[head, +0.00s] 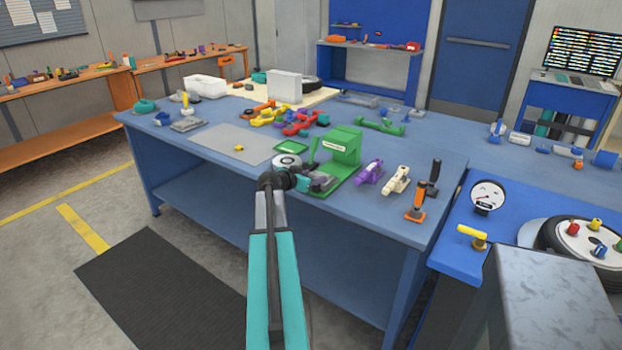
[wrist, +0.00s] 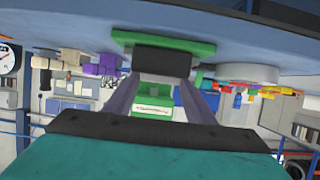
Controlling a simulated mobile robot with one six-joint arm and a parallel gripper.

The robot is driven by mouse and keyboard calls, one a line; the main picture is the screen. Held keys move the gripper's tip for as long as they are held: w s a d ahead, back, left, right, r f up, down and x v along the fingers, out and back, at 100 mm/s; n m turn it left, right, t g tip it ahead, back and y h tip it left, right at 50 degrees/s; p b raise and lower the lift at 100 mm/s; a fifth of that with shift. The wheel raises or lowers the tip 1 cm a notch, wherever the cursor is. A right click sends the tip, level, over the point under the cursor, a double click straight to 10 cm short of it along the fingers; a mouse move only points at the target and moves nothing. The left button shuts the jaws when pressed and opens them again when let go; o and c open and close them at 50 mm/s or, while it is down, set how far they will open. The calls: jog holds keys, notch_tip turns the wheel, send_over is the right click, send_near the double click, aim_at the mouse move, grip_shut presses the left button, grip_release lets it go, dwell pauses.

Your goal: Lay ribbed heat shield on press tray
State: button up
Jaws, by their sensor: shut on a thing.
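A green press (head: 341,147) with a white label stands near the front edge of the blue workbench. Its flat green base (head: 347,178) reaches forward beneath my gripper (head: 318,183). My gripper is shut on a dark grey block-like piece, which I take to be the ribbed heat shield (wrist: 163,62). It lies between the fingertips in the wrist view, in front of the green base (wrist: 120,38). The ribs are too small to make out. I cannot tell whether the piece touches the base or hangs just above it. The wrist picture appears upside down.
A round grey disc (head: 287,161) lies just left of the press. A purple clamp (head: 369,172), a cream clamp (head: 397,180) and an orange-based tool (head: 416,213) stand to its right. A grey mat (head: 232,143) with a small yellow piece leaves room at left.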

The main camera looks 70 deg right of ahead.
jog(key=shift+s+a+f+b, duration=0.1)
jog(key=shift+a+f+b, duration=0.1)
jog(key=shift+f+b, duration=0.85)
dwell(0.4)
jog(key=shift+r, duration=0.15)
jog(key=o, duration=1.1)
jog(key=shift+r+p, duration=0.3)
jog(key=shift+p, duration=0.05)
jog(key=shift+r+p, duration=0.45)
jog(key=shift+p, duration=0.35)
jog(key=b+v, duration=0.2)
jog(key=v, duration=0.9)
jog(key=shift+w+a+r+b, duration=0.2)
jog(key=shift+a+r+b, duration=0.05)
jog(key=shift+a+b, duration=0.1)
jog(key=shift+d, duration=0.1)
jog(key=shift+f, duration=0.1)
